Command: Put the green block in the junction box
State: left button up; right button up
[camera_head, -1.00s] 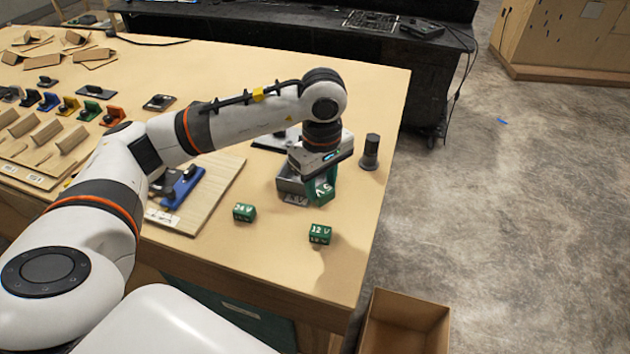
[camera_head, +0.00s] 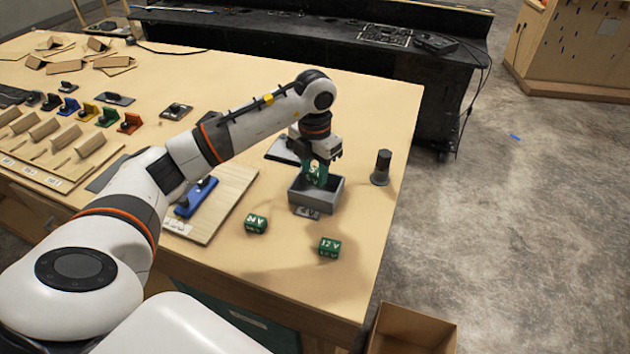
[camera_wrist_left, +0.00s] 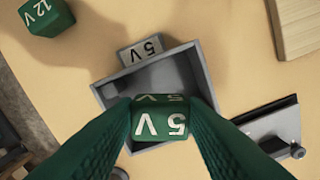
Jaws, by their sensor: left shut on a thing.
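My left gripper (camera_head: 318,172) is shut on a green block (camera_head: 315,175) marked 5 V. The same green block (camera_wrist_left: 160,118) shows between the fingers in the left wrist view. It is held above the open grey junction box (camera_head: 304,194), which bears a 5 V label (camera_head: 307,213) on its near side. The box's wall also shows in the left wrist view (camera_wrist_left: 116,92). Two other green blocks lie on the table: one marked 24 V (camera_head: 255,223) and one marked 12 V (camera_head: 329,246). My right gripper is not in view.
A dark cylinder (camera_head: 382,167) stands right of the box. A wooden board (camera_head: 236,186) with a blue-handled part (camera_head: 197,196) lies to the left. A flat dark device (camera_head: 283,151) lies behind the box. An open cardboard box (camera_head: 408,330) is below the table's right edge.

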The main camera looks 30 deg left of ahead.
aim_at(315, 184)
pick_arm(q)
notch_tip(315, 184, down, 4)
jog(key=shift+f+p, duration=0.2)
jog(key=shift+p, duration=0.35)
jog(key=shift+f, duration=0.1)
jog(key=shift+f, duration=0.2)
jog(key=o, duration=1)
jog(key=shift+r, duration=0.1)
